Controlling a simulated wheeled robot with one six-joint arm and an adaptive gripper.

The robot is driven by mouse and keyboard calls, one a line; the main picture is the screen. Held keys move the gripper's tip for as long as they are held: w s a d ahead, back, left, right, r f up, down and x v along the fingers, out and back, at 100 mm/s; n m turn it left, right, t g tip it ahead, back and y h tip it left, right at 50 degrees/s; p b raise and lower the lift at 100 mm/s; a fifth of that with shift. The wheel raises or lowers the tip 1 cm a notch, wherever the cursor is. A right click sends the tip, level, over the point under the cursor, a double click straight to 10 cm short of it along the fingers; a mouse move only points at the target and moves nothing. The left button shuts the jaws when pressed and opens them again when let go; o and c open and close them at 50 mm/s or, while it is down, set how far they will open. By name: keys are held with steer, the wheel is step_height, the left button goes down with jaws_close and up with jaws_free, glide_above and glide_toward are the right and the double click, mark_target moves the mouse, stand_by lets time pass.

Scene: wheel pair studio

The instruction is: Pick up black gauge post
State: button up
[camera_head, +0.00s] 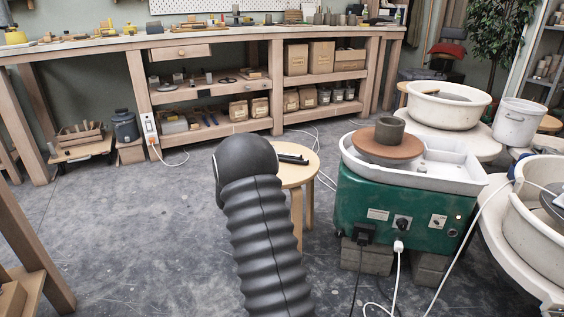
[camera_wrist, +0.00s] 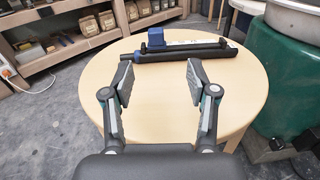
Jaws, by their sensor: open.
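The black gauge post (camera_wrist: 190,52) lies on its side across the far part of a round wooden stool top (camera_wrist: 162,105) in the wrist view. A blue block (camera_wrist: 155,38) sits on it left of its middle, and a pale strip shows along its far side. My gripper (camera_wrist: 159,80) is open and empty, with its two fingers apart over the stool and the post beyond the fingertips. In the head view, a dark part of the post (camera_head: 293,158) shows on the stool beside my arm, which hides the rest and my gripper.
A green pottery wheel (camera_head: 400,210) with a white tray and a clay pot (camera_head: 390,130) stands right of the stool. A white basin (camera_head: 448,107) and bucket (camera_head: 518,120) are behind it. A long workbench (camera_head: 200,38) runs along the back. Floor left of the stool is clear.

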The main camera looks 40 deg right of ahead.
steer(key=shift+w+d+f, duration=0.2)
steer(key=shift+w+f, duration=0.1)
steer(key=shift+f, duration=0.1)
steer(key=shift+n, duration=0.3)
steer(key=x, duration=1.3)
steer(key=shift+w+d, duration=0.1)
steer(key=shift+w, duration=0.25)
jaws_close()
